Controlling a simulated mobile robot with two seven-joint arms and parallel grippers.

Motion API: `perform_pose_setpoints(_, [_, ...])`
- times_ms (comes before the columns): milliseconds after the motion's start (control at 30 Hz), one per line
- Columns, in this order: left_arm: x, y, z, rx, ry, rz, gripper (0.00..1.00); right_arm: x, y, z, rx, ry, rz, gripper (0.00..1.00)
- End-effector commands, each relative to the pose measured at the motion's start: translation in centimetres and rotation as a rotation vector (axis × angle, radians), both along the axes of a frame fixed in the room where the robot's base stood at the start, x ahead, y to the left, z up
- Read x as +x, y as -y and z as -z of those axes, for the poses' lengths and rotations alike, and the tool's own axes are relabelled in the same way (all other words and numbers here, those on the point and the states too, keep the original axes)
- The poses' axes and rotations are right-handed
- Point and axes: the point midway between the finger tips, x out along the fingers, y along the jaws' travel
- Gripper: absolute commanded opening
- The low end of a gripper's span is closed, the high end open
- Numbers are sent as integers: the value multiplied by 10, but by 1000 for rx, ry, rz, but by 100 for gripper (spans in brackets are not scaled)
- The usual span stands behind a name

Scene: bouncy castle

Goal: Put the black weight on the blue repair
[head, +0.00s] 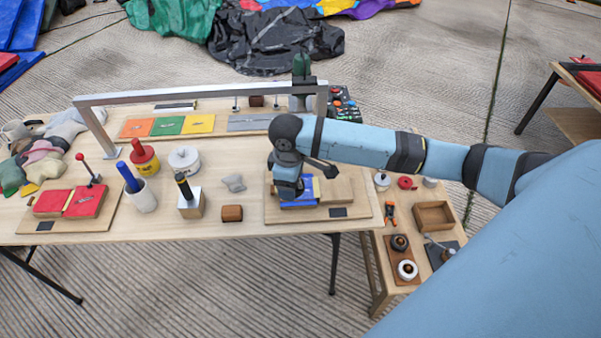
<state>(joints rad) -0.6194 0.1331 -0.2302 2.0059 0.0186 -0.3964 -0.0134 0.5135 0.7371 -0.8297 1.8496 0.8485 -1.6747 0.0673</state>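The blue repair (300,204) lies on a wooden board (280,216) at the right end of the long table. Only part of the blue shows, beside a pale wooden block (334,190). My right arm reaches in from the right, and my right gripper (289,190) points down over the blue repair. A dark shape at its lower end hides the fingertips. I cannot tell whether that shape is the black weight or only the gripper, nor whether it touches the blue. No black weight stands out clearly elsewhere. My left gripper is not in view.
A metal frame (200,92) spans the table behind the board. A brown block (232,213), a black-handled tool (184,186) and a white cup (143,195) stand to the left. Red pieces (88,201) lie on another board. A lower side table (375,270) adjoins at right.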

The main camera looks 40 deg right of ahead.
Motion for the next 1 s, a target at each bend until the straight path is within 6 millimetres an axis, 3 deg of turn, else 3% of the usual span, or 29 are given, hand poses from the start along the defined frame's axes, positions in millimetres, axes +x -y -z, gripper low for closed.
perform_pose_setpoints(33, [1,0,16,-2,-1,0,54,12,8,4,-2,4,-105,32])
perform_pose_setpoints(100, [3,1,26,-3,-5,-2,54,24,18,0,-3,-1,-267,32])
perform_pose_setpoints(500, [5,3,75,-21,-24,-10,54,77,67,-32,14,-13,-1127,32])
perform_pose_setpoints(767, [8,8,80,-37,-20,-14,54,88,79,-44,24,-11,-1377,32])
perform_pose_setpoints(867, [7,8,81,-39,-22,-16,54,88,80,-33,26,-12,-1397,32])
perform_pose_setpoints(1000, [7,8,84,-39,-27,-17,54,87,80,1,27,-14,-1396,32])
